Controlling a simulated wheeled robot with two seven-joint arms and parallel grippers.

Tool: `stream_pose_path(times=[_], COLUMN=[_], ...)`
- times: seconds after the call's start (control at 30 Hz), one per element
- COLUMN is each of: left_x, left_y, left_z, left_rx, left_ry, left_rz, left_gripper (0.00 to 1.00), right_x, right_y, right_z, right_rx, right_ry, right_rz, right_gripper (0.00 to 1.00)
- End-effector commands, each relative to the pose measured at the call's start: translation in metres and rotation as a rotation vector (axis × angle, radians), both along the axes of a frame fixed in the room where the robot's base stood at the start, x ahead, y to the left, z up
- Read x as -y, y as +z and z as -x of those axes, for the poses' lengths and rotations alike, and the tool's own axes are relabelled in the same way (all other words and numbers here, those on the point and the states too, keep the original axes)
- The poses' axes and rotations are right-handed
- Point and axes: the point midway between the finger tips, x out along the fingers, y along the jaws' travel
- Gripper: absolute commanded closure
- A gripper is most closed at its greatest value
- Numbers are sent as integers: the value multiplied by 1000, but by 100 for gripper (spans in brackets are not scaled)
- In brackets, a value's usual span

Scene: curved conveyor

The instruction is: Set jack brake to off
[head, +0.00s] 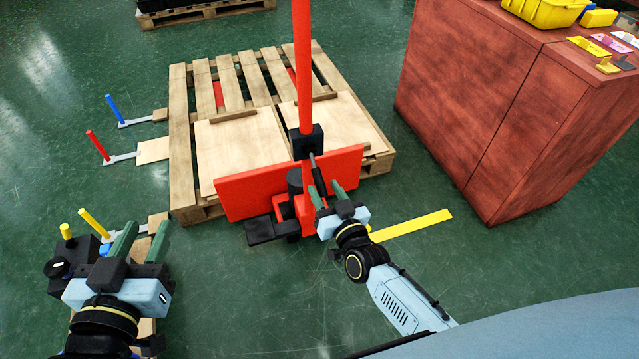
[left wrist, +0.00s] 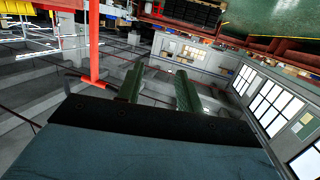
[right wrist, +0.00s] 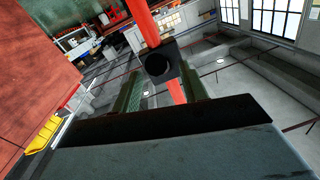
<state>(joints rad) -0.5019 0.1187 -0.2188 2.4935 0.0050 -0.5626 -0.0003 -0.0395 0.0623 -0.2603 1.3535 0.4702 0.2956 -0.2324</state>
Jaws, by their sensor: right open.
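The red pallet jack (head: 290,182) stands at the front edge of a wooden pallet (head: 180,150). Its red pole (head: 302,70) rises from a black block (head: 307,143). A thin black lever (head: 318,175) slants down from that block; I cannot tell its brake setting. My right gripper (head: 327,192) is open, its green fingers either side of the lever's lower end; contact is unclear. In the right wrist view a black part with a round end (right wrist: 158,66) and the red pole (right wrist: 145,22) show beyond the open fingers. My left gripper (head: 142,238) is open and empty at lower left.
A reddish cabinet (head: 500,90) with a yellow bin (head: 545,10) stands at the right. Blue (head: 115,108) and red (head: 97,145) upright handles stand left of the pallet, yellow ones (head: 95,222) near my left gripper. A yellow floor strip (head: 412,225) lies on open green floor.

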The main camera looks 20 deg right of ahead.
Motion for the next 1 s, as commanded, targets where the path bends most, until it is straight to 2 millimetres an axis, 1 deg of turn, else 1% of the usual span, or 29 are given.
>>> stream_pose_path(times=[0.03, 0.2, 0.4, 0.6, 0.83, 0.87, 1.0], left_x=[2, 8, 11, 12, 12, 12, 12], left_y=[6, 33, 54, 63, 63, 63, 63], left_z=[-2, -3, -1, 1, 1, 1, 1], left_rx=[49, 203, 327, 373, 375, 375, 374], left_ry=[-4, -15, -23, -26, -26, -26, -26], left_rz=[14, 61, 99, 114, 114, 114, 114], left_gripper=[64, 64, 64, 64, 64, 64, 64], right_x=[-1, -3, -5, -5, -5, -5, -5], right_y=[-1, -1, -1, 0, 0, 0, 0], right_z=[-6, -22, -34, -38, -38, -38, -38], right_rx=[2, 1, 0, -1, -1, -1, 0], right_ry=[0, 0, 0, 0, 0, 0, 0], right_rz=[-1, -3, -2, -1, -1, -1, -1], right_gripper=[57, 57, 57, 57, 57, 59, 78])
